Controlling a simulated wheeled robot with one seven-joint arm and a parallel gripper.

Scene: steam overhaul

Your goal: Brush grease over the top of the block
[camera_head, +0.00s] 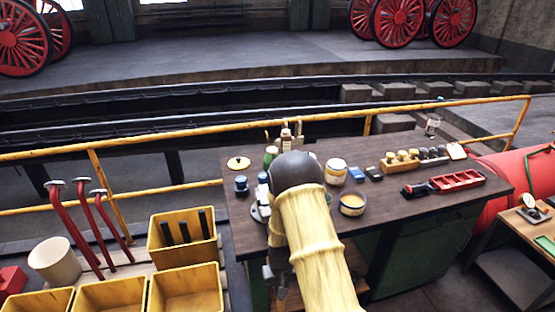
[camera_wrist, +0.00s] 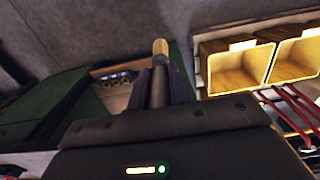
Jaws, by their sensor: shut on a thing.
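In the wrist view my gripper (camera_wrist: 160,88) is shut on a slim upright tool with a grey-brown shaft and a rounded tan end (camera_wrist: 160,48). It looks like the brush, but I cannot make out bristles. In the head view my arm covers the middle of the workbench, and the gripper hangs low at its front edge, mostly hidden. An open tin of yellowish grease (camera_head: 352,203) stands on the bench just right of my arm. A pale and grey item (camera_head: 258,212) shows partly left of my arm; I cannot tell whether it is the block.
The dark workbench (camera_head: 400,205) also holds a lidded jar (camera_head: 335,171), a wooden rack of knobs (camera_head: 402,160) and a red tray (camera_head: 457,181). Yellow bins (camera_head: 185,290) and red levers (camera_head: 85,230) stand left. A yellow railing (camera_head: 150,143) runs behind.

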